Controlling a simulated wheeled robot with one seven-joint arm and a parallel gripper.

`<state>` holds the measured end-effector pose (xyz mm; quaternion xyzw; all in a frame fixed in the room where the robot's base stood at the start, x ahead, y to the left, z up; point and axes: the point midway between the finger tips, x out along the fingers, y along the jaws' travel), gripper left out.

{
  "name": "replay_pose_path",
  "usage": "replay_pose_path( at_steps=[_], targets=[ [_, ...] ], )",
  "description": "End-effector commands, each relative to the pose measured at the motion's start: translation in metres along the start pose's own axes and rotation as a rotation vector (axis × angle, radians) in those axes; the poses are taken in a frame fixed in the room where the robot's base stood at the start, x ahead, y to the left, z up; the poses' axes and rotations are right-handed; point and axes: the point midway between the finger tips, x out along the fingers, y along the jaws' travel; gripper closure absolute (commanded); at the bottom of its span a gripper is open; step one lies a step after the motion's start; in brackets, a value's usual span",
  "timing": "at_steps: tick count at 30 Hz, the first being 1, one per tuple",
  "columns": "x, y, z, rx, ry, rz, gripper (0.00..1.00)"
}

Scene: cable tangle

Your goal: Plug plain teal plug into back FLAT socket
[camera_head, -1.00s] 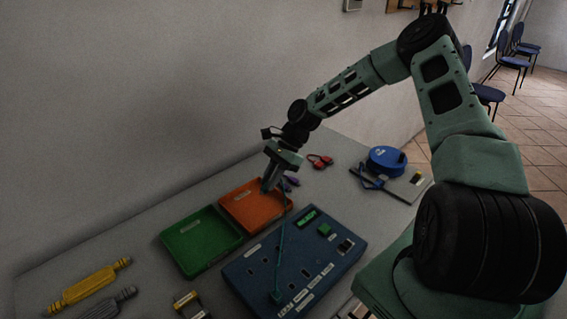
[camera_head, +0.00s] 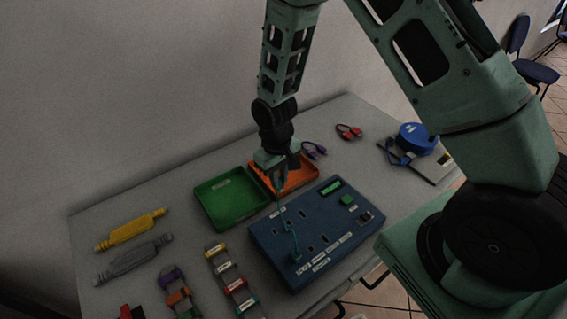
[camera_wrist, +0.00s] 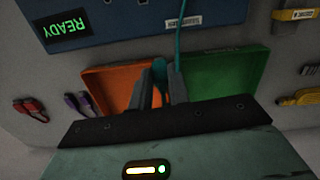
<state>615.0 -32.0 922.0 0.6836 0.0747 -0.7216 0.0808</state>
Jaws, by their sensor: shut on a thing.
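My gripper (camera_head: 277,184) points down above the near-left side of the orange tray, close to the blue socket board's (camera_head: 262,232) back edge. In the wrist view its fingers (camera_wrist: 161,88) are shut on a teal plug (camera_wrist: 159,72). A teal cable (camera_wrist: 178,35) runs from it across the board. In the head view the cable leads to a teal end (camera_head: 296,257) at the board's front. The board has several dark slotted sockets (camera_head: 326,238). Their labels are too small to read, so I cannot tell which is the back FLAT one. The plug's tip is partly hidden by the fingers.
An orange tray (camera_head: 309,174) and a green tray (camera_head: 232,200) lie behind the board. The board has a green lit display (camera_wrist: 67,32), reading READY. Purple (camera_head: 314,150) and red (camera_head: 348,131) cables, a blue coil (camera_head: 416,138) and several connectors lie around.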

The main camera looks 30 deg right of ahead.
Motion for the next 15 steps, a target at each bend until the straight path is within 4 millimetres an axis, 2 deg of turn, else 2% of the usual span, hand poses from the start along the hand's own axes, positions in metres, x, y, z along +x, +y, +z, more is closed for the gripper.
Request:
replay_pose_path(
  at_steps=[8,15],
  targets=[
    [-0.011,-0.028,0.029,-0.494,0.161,-0.018,1.0],
    [-0.022,-0.052,0.058,-0.996,0.297,-0.116,1.0]
  ],
)
